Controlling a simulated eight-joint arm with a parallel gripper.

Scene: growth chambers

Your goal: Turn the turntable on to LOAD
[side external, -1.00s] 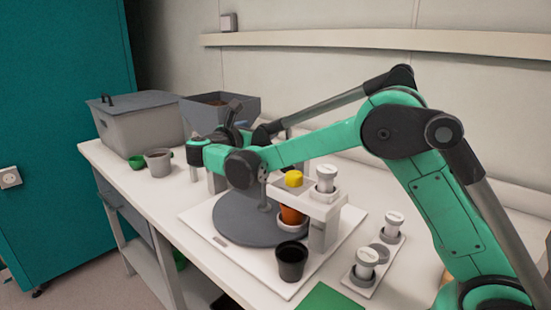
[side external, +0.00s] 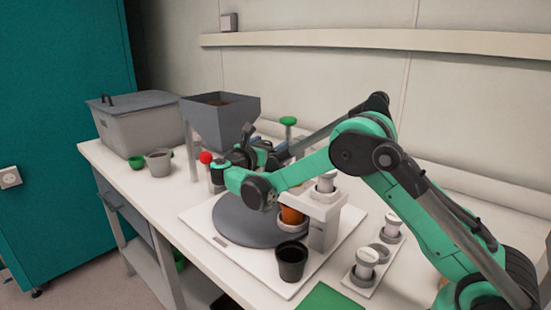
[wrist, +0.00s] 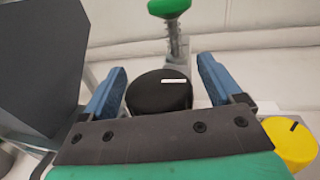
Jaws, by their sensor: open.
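The turntable is a dark grey round disc (side external: 228,218) on a white base plate, partly hidden by my arm in the side view. In the wrist view a black round knob (wrist: 160,92) with a white mark lies between the two blue fingers. My gripper (wrist: 163,66) is open, with a finger on each side of the knob; I cannot tell whether either touches it. In the side view my gripper (side external: 278,154) is over the back of the station and the knob is hidden. No LOAD lettering is readable.
A green knob (wrist: 168,8) on a spring stem stands beyond the black knob, and a yellow knob (wrist: 290,142) is at its right. A grey hopper (side external: 222,122) stands at the left. An orange pot (side external: 292,215) and a black pot (side external: 291,262) are at the front.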

